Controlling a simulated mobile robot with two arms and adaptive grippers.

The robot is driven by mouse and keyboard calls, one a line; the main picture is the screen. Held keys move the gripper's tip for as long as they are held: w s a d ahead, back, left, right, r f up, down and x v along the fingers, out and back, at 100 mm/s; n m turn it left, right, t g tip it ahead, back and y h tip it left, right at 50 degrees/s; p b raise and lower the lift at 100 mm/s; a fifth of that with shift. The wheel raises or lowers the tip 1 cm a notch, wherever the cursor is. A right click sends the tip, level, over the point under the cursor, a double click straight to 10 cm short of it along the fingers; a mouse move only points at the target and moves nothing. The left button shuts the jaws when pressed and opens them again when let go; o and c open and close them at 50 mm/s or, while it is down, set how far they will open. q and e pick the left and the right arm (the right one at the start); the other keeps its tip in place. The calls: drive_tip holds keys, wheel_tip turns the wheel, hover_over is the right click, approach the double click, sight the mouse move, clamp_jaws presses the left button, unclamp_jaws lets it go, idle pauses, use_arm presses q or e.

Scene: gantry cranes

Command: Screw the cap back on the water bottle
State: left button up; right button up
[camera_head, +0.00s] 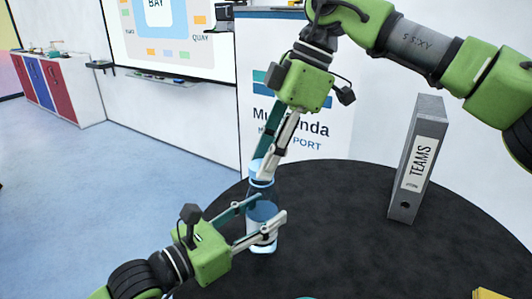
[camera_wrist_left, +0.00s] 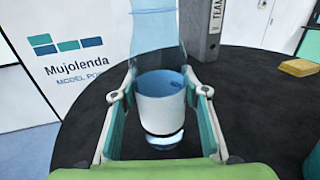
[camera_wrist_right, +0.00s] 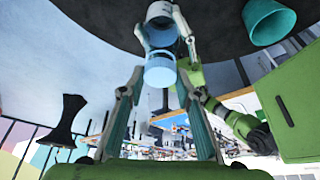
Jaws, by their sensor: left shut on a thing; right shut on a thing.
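The clear blue water bottle (camera_head: 264,238) stands upright on the round black table, with a white band low on its body. My left gripper (camera_head: 270,207) is shut around its body from the left; the bottle fills the space between the fingers in the left wrist view (camera_wrist_left: 162,105). My right gripper (camera_head: 261,170) reaches down from above and is shut on the light blue cap, at the bottle's top. The cap (camera_wrist_right: 160,76) shows between the fingers in the right wrist view, in line with the bottle. Whether it is seated on the neck I cannot tell.
A grey binder (camera_head: 402,211) marked TEAMS stands on the black table (camera_head: 340,225) at the right. A teal cup (camera_wrist_right: 268,22) is near the bottle, its rim just entering the head view's bottom edge. A yellow block (camera_wrist_left: 298,67) lies to the right. The table between bottle and binder is clear.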

drive_tip(key=shift+f, duration=0.3)
drive_tip(key=m+t, duration=0.1)
drive_tip(key=m, duration=0.3)
drive_tip(key=m+t, duration=0.1)
drive_tip(key=m, duration=0.1)
drive_tip(key=shift+s+t, duration=0.25)
drive_tip(key=shift+t, duration=0.05)
drive_tip(key=shift+m, duration=0.3)
drive_tip(key=o, duration=0.7)
